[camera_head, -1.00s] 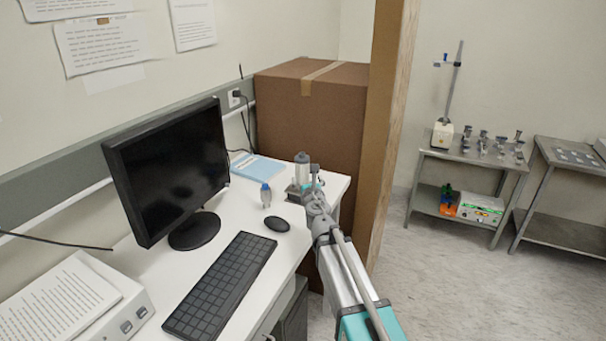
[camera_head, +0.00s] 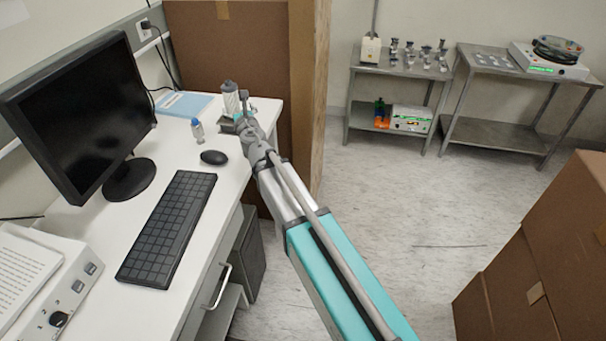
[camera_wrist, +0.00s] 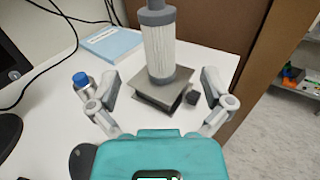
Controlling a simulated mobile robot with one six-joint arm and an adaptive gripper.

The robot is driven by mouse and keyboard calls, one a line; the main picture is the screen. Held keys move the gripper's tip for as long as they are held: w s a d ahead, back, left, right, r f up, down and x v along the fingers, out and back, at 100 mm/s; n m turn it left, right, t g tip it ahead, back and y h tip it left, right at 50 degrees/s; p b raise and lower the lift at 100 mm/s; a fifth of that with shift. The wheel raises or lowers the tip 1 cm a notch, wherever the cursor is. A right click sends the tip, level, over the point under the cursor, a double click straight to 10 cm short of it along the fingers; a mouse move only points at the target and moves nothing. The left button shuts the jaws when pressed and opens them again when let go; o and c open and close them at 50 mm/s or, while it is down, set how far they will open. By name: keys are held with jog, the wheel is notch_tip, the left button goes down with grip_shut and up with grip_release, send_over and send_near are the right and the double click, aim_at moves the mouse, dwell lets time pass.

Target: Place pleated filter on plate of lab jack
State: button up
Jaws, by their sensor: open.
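The pleated filter (camera_wrist: 160,45) is a white ribbed cylinder with grey end caps. It stands upright on the plate of the lab jack (camera_wrist: 149,90) in the wrist view, its lower cap appearing to rest on the plate. In the head view the filter (camera_head: 230,97) and the lab jack (camera_head: 226,126) are at the desk's far right corner, partly behind my gripper (camera_head: 246,118). My gripper (camera_wrist: 160,86) is open in the wrist view. Its fingers are spread to the left and right of the jack, with nothing between them touching.
A blue-capped bottle (camera_wrist: 83,84) stands close to my left finger. A mouse (camera_head: 214,157), keyboard (camera_head: 168,228) and monitor (camera_head: 85,110) are on the desk. A large cardboard box (camera_head: 235,60) is behind the jack. Open floor (camera_head: 400,240) lies to the right.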

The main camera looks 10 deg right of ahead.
jog(key=s+d+f+m+g+h, duration=0.2)
jog(key=s+d+f+m+h, duration=0.1)
jog(key=d+m, duration=0.5)
jog(key=s+d+f+m+g+h, duration=0.3)
jog(key=s+d+m+h, duration=0.1)
jog(key=d+m, duration=0.35)
jog(key=s+d+f+m+g+h, duration=0.2)
jog(key=s+d+f+m+h, duration=0.1)
jog(key=d+m, duration=0.5)
jog(key=s+f+m+g+y, duration=0.3)
jog(key=s+f+m+g, duration=0.2)
jog(key=s, duration=0.5)
jog(key=s+f+m+g+y, duration=0.3)
jog(key=s+f+m+g, duration=0.1)
jog(key=s+m, duration=0.6)
jog(key=shift+s+f+g, duration=0.15)
jog(key=shift+f+g, duration=0.2)
jog(key=shift+g, duration=0.45)
